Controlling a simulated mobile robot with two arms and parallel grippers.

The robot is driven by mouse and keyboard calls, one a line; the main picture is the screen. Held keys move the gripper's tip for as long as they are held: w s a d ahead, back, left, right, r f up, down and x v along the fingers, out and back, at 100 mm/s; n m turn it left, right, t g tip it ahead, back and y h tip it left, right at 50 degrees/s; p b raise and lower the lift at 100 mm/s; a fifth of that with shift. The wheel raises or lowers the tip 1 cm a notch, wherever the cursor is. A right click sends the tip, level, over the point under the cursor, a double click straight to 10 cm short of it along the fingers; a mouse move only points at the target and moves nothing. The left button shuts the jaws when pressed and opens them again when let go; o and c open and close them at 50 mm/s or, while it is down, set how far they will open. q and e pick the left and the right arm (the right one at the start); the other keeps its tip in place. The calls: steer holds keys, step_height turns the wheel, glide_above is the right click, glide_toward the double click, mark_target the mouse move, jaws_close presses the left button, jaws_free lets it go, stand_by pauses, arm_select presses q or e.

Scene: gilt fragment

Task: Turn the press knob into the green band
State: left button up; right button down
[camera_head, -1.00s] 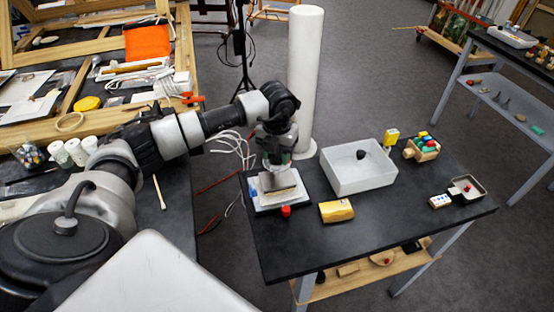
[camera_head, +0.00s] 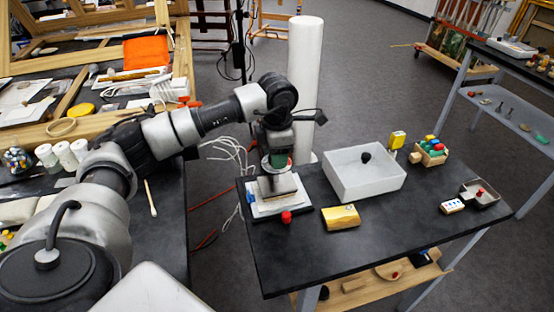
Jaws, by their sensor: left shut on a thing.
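The press (camera_head: 268,209) stands at the left end of the dark table, with a pale base and a flat block on it. My left gripper (camera_head: 278,164) points straight down above it and is shut on the press knob at its top. The jaws hide most of the knob. A little green shows by the jaws, but I cannot tell whether it is the green band or where the knob points. My right gripper is not in view.
A white column (camera_head: 304,80) stands close behind my left gripper. The table's front middle is clear.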

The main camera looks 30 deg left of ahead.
arm_select(q)
steer(key=m+b, duration=0.2)
steer(key=m, duration=0.3)
steer(key=shift+m+b, duration=0.3)
steer(key=shift+b, duration=0.05)
steer(key=m+b, duration=0.2)
steer(key=m, duration=0.3)
steer(key=shift+r, duration=0.1)
steer(key=m+b, duration=0.1)
steer(key=m, duration=0.4)
steer(key=shift+m+b, duration=0.35)
steer(key=shift+m, duration=0.05)
steer(key=m+b, duration=0.1)
steer(key=m, duration=0.3)
steer(key=shift+a+r+m, duration=0.1)
steer(key=shift+r+m, duration=0.05)
steer(key=shift+m, duration=0.25)
steer(key=o, duration=0.9)
steer(key=shift+o, duration=0.2)
